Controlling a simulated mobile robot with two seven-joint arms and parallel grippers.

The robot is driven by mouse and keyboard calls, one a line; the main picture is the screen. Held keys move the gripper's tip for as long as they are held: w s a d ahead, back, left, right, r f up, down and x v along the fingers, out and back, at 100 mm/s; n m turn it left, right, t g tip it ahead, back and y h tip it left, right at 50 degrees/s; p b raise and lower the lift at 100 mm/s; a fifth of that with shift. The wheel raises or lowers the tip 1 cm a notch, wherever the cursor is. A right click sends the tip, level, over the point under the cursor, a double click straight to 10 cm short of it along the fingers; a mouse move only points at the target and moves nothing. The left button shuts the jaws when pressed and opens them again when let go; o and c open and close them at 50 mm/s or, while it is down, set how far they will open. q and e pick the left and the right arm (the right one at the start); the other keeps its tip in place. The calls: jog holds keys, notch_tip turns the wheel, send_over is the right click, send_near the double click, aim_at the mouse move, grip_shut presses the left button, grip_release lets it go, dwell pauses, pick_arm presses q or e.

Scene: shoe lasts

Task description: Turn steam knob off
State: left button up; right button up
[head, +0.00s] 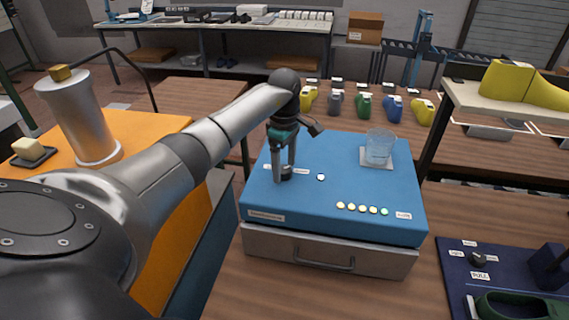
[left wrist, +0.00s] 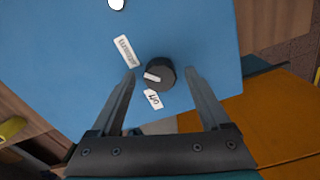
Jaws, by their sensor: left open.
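A round dark knob (left wrist: 160,75) with a white pointer mark sits on top of the blue box (head: 335,175). In the left wrist view the mark points left and slightly up, between a longer label (left wrist: 127,52) and a short label (left wrist: 153,99); I cannot read them surely. My left gripper (head: 284,178) reaches down over the left part of the box. It is open, with one finger on each side of the knob and a visible gap to each (left wrist: 160,73). In the head view the fingers partly hide the knob. My right gripper is not in view.
A glass beaker (head: 380,148) stands at the box's back right. Several small lights (head: 362,208) line its front edge, above a drawer (head: 325,256). A metal canister (head: 85,118) stands on the orange surface at left. A dark blue panel (head: 505,268) lies at right.

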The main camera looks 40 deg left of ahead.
pick_arm(q)
grip_shut()
dwell(0.6)
